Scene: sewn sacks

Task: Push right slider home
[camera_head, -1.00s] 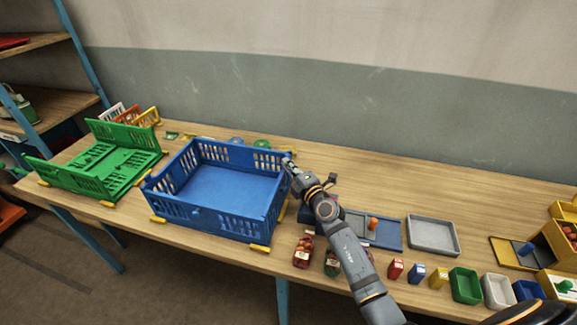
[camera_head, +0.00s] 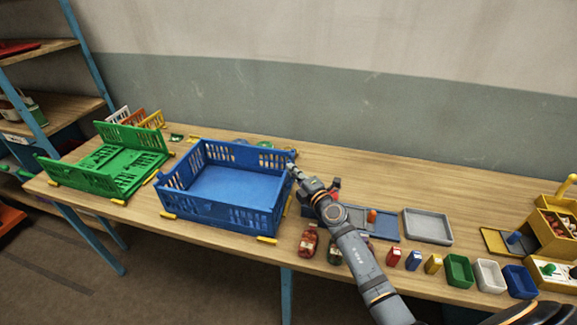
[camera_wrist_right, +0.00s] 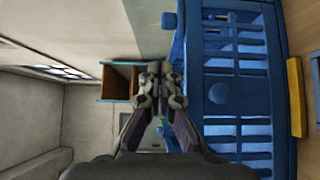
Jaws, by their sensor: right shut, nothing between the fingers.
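The blue crate (camera_head: 222,187) stands upright on the bench with its walls raised. Its right wall also shows in the wrist view (camera_wrist_right: 238,145), with slots and a round blue knob (camera_wrist_right: 219,93). I cannot tell whether this knob is the right slider or how far any slider is pushed in. My right gripper (camera_head: 291,168) is shut and empty at the top of the crate's right wall. In the wrist view the closed fingertips (camera_wrist_right: 160,76) are beside the blue wall; contact is unclear. My left gripper is not in view.
A green crate (camera_head: 128,163) with a raised back wall stands to the left. Yellow blocks (camera_head: 267,240) sit around the blue crate.

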